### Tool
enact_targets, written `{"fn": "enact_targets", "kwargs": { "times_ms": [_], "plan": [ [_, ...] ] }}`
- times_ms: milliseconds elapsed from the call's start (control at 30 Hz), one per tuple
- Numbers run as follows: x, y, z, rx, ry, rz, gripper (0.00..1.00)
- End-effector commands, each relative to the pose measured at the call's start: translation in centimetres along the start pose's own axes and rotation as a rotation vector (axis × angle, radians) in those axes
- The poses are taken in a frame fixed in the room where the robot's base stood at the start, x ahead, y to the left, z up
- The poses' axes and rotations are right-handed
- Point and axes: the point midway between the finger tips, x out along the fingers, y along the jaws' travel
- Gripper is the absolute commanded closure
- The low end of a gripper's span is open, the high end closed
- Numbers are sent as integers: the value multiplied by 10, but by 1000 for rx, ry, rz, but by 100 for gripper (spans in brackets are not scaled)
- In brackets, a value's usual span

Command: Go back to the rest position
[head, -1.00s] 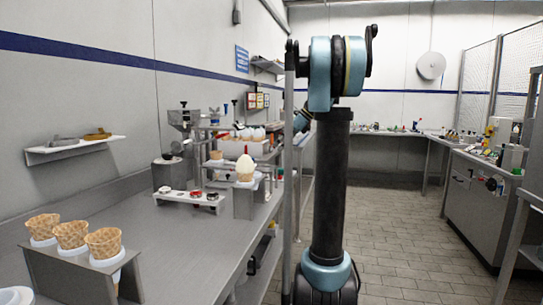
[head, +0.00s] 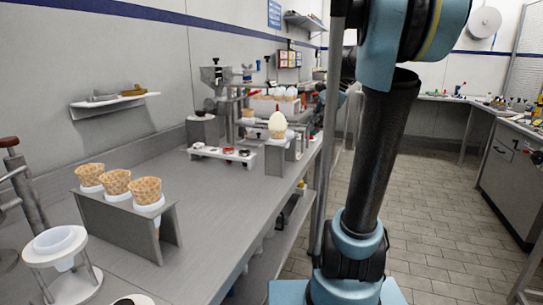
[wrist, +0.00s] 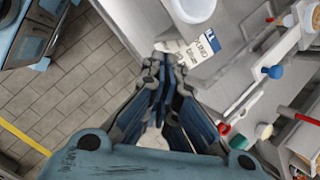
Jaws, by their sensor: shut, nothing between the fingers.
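My arm (head: 385,150) stands in the head view, right of the counter, its upper joint cut off by the top edge. My gripper (wrist: 163,62) shows in the wrist view with its blue-padded fingers together at the tips and nothing between them. It hangs over the side of a grey worktop, with floor tiles to the left. In the head view the fingers cannot be made out behind the arm. A waffle cone with a pale scoop (head: 277,124) stands upright in a small metal holder (head: 276,158) on the counter, apart from my arm.
Several waffle cones (head: 117,182) stand in a metal rack (head: 120,220) at the counter's near left. A white ring stand (head: 60,241) is beside it. The counter (head: 215,215) is bare to the rack's right. The tiled floor (head: 440,230) right of my arm is clear.

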Motion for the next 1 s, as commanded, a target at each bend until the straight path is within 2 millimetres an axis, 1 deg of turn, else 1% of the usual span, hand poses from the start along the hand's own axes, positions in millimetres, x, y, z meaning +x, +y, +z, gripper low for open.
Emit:
{"fn": "enact_targets", "kwargs": {
  "times_ms": [33, 100, 267, 400, 467, 500, 667, 800, 900, 1000],
  "plan": [
    [8, 16, 4, -51, 17, 9, 100],
    [18, 36, 8, -131, 43, 22, 100],
    [43, 81, 13, -311, 101, 59, 100],
    [65, 122, 14, -471, 148, 96, 100],
    [75, 139, 14, -540, 167, 114, 100],
    [82, 150, 13, -586, 180, 127, 100],
    [109, 195, 8, -770, 227, 181, 100],
    [134, 232, 1, -932, 264, 234, 100],
    [151, 257, -6, -1040, 286, 274, 100],
    [166, 277, -12, -1133, 304, 308, 100]
  ]
}}
